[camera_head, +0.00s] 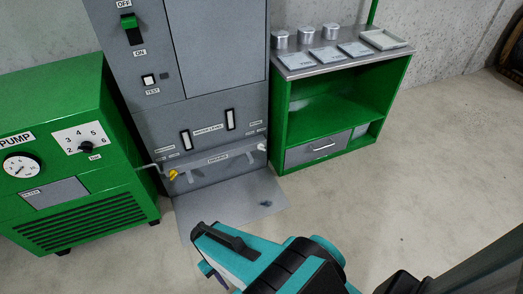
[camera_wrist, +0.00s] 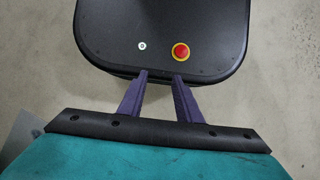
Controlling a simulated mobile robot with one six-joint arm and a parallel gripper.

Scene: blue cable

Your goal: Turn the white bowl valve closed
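A small white valve handle (camera_head: 262,147) sits at the lower right of the grey cabinet front, below a small label. A yellow valve handle (camera_head: 173,175) sits at the lower left of the same front, by a pipe. My gripper shows in the wrist view (camera_wrist: 160,80) with two purple fingers apart and nothing between them. In the head view, my teal arm is at the bottom centre, in front of the cabinet and well apart from both valves. The fingers are mostly hidden there. Neither valve shows in the wrist view.
A grey floor plate (camera_head: 225,207) lies before the cabinet (camera_head: 215,60). A green pump unit (camera_head: 50,100) stands left. A green bench (camera_head: 340,100) with metal tins and trays stands right. Concrete floor (camera_head: 430,150) is clear at right. My black base fills the top of the wrist view.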

